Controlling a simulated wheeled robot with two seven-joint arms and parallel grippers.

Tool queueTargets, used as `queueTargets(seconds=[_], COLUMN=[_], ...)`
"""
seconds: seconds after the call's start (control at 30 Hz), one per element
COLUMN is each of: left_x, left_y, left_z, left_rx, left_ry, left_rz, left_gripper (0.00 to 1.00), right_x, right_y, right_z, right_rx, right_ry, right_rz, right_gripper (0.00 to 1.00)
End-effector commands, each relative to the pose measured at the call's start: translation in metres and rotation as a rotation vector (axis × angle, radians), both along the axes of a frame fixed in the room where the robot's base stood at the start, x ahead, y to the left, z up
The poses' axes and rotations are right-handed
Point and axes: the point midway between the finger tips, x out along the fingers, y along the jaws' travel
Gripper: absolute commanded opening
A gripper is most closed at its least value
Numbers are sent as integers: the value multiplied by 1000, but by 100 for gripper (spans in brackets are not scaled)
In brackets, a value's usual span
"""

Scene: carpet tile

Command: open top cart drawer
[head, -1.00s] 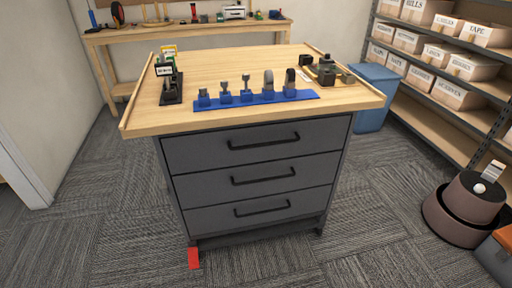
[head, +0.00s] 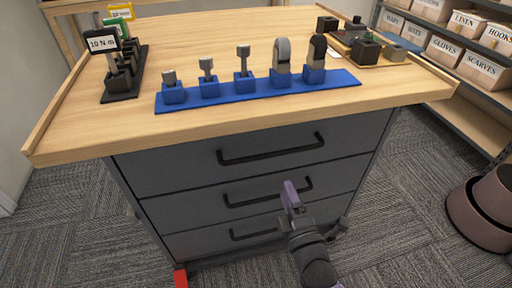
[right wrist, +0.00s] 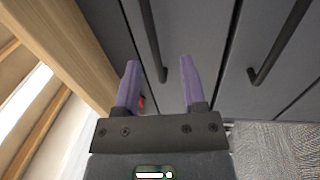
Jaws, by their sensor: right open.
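The cart (head: 150,215) has dark grey drawers under a wooden top. The top drawer (head: 180,172) is closed, with a black bar handle (head: 270,152). My right gripper (head: 290,196), with purple fingers, is open and empty in front of the drawers. In the head view it appears below the top handle and overlaps the right part of the second handle (head: 250,198). In the right wrist view the gripper (right wrist: 158,82) points at the drawer fronts. The handle nearest the wooden top (right wrist: 151,40) lies ahead, between the finger lines, apart from the fingers. My left gripper is out of view.
The wooden top (head: 220,122) overhangs the drawers; its edge is close on the left in the right wrist view (right wrist: 62,50). A blue tool rack (head: 260,94) and a black rack (head: 125,90) stand on it. A red object (head: 180,277) lies by the cart's foot.

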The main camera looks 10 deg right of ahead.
Motion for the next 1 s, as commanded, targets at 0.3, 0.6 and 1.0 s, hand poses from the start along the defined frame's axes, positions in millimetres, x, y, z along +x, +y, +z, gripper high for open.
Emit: queueTargets(seconds=[0.3,0.6,1.0], left_x=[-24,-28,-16], left_y=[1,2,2], left_z=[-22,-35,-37], left_rx=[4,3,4], left_ry=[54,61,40], left_rz=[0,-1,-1], left_gripper=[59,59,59], right_x=[58,97,99], right_y=[1,2,2], right_z=[17,27,29], right_rx=[-30,-30,-30], right_ry=[-41,-36,-34], right_rz=[-12,-12,-12], right_gripper=[53,53,26])
